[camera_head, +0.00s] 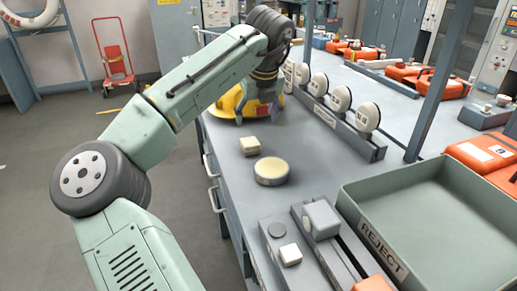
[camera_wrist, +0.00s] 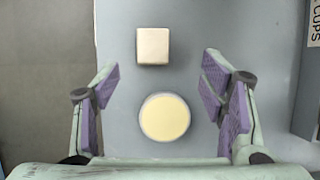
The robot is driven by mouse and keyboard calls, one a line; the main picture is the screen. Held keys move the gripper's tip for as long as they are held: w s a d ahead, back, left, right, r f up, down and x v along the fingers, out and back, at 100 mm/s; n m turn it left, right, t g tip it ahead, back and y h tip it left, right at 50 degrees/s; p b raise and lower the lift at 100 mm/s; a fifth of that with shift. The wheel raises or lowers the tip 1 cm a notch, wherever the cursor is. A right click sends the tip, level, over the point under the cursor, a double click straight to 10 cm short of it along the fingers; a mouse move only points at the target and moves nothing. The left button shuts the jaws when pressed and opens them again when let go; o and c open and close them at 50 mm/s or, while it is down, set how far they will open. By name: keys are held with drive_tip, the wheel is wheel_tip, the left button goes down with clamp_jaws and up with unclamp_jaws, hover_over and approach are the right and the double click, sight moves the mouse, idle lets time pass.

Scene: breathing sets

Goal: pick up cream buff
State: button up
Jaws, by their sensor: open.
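The round cream disc (camera_head: 271,170), which I take for the cream buff, lies flat on the grey bench with its pale yellow face up. In the wrist view the disc (camera_wrist: 165,117) shows whole, low between my spread fingers and apart from both. A small cream-white block (camera_head: 250,146) sits beside it; in the wrist view the block (camera_wrist: 153,46) is above the disc. My gripper (camera_head: 262,110) is raised over the bench in front of the yellow helmet. Its purple-padded fingers (camera_wrist: 160,82) are open with nothing held.
The grey bench (camera_head: 222,150) has its left edge close to the block. A yellow helmet (camera_head: 228,104) stands behind. A rack of round white filters (camera_head: 340,98) lies to the right. A REJECT tray (camera_head: 430,175) and a grey fixture (camera_head: 321,219) stand nearer me.

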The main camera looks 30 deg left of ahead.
hover_over(250, 142)
drive_tip(key=s+d, duration=0.1)
drive_tip(key=s, duration=0.1)
drive_tip(key=shift+g, duration=0.4)
drive_tip(key=f, duration=0.5)
drive_tip(key=shift+w+d+p, duration=0.15)
drive_tip(key=shift+d+p, duration=0.05)
drive_tip(key=shift+p, duration=0.2)
drive_tip(key=shift+p+x, duration=0.7)
drive_tip(key=shift+x, duration=2.15)
drive_tip(key=shift+w+d, duration=0.15)
drive_tip(key=shift+d, duration=0.05)
drive_tip(key=c, duration=1.1)
drive_tip(key=shift+c, duration=0.3)
drive_tip(key=shift+r, duration=0.5)
wheel_tip(250, 142, up, 2)
drive_tip(key=shift+r+b, duration=0.1)
drive_tip(key=shift+b, duration=0.45)
drive_tip(key=s+a+r+b, duration=0.1)
drive_tip(key=s+b, duration=0.1)
drive_tip(key=s, duration=0.5)
drive_tip(key=s+a+b, duration=0.1)
drive_tip(key=s+a, duration=0.1)
drive_tip(key=s, duration=0.6)
drive_tip(key=shift+s+a+r+b, duration=0.25)
drive_tip(key=shift+s+r+b, duration=0.1)
drive_tip(key=shift+r, duration=0.05)
